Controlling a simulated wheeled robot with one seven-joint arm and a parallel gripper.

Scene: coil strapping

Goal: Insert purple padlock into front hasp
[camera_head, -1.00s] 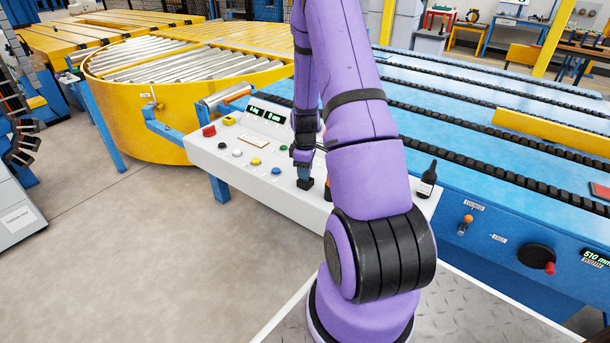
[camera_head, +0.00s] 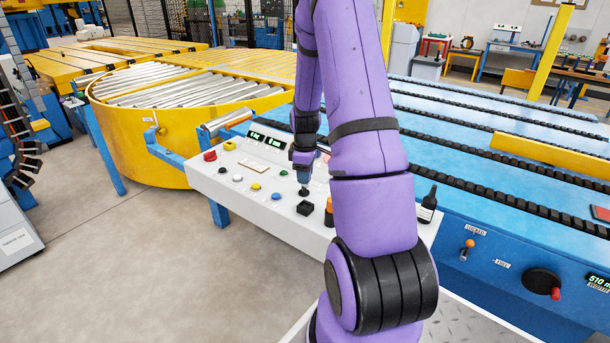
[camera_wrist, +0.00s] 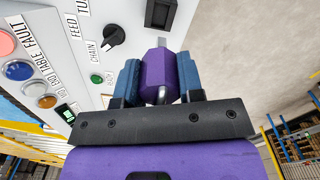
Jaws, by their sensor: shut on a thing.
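The purple padlock (camera_wrist: 157,75) is between the blue-grey finger pads of my gripper (camera_wrist: 158,84), which is shut on it. Its purple body fills the gap, and a grey metal piece shows at each end. In the head view my gripper (camera_head: 303,163) hangs over the white control panel, partly beside my own forearm. I cannot make out the padlock there. I cannot identify the front hasp in either view.
The white control panel (camera_head: 235,185) carries buttons, a black selector knob (camera_wrist: 112,38) and a black block (camera_head: 306,208). A dark bottle (camera_head: 428,205) stands at its right end. The yellow turntable (camera_head: 130,135) is behind left. Open floor (camera_head: 120,250) lies in front.

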